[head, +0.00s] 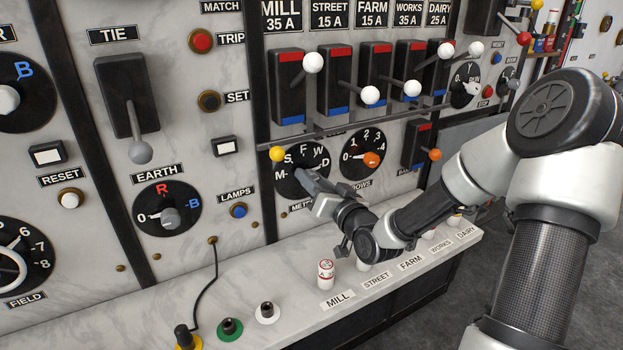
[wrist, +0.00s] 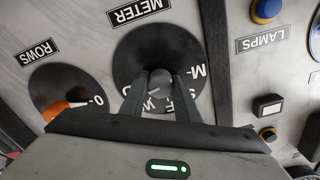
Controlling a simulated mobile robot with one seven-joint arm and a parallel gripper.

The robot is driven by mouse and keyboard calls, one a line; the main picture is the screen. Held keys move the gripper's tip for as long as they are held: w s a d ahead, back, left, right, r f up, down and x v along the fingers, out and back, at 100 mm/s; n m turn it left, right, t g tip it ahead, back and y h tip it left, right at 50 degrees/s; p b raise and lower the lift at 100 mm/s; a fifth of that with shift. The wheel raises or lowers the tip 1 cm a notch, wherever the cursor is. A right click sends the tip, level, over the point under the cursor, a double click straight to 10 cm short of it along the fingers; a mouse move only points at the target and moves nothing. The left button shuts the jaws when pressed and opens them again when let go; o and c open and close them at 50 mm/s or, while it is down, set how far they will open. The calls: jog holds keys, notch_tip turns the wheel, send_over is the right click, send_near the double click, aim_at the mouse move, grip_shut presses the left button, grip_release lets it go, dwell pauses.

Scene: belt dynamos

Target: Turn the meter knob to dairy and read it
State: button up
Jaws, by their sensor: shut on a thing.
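The meter dial (head: 286,186) is a black disc on the marble panel, lettered M, S, F, W and D. My gripper (head: 302,172) reaches it from the lower right and covers its centre in the head view. In the wrist view the dial (wrist: 152,45) appears upside down under its METER label. There my gripper (wrist: 160,76) has one finger on each side of the grey meter knob (wrist: 160,86) and is shut on it. I cannot tell which letter the knob points to.
The ROWS dial with an orange knob (head: 371,159) is close on the right. White-knobbed levers (head: 370,95) stick out higher up. A white plug (head: 326,274) stands on the ledge (head: 300,325) below.

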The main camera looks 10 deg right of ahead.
jog(key=o, duration=1)
jog(key=shift+o, duration=0.2)
jog(key=shift+s, duration=0.1)
jog(key=p+v, duration=1.2)
jog(key=v, duration=0.5)
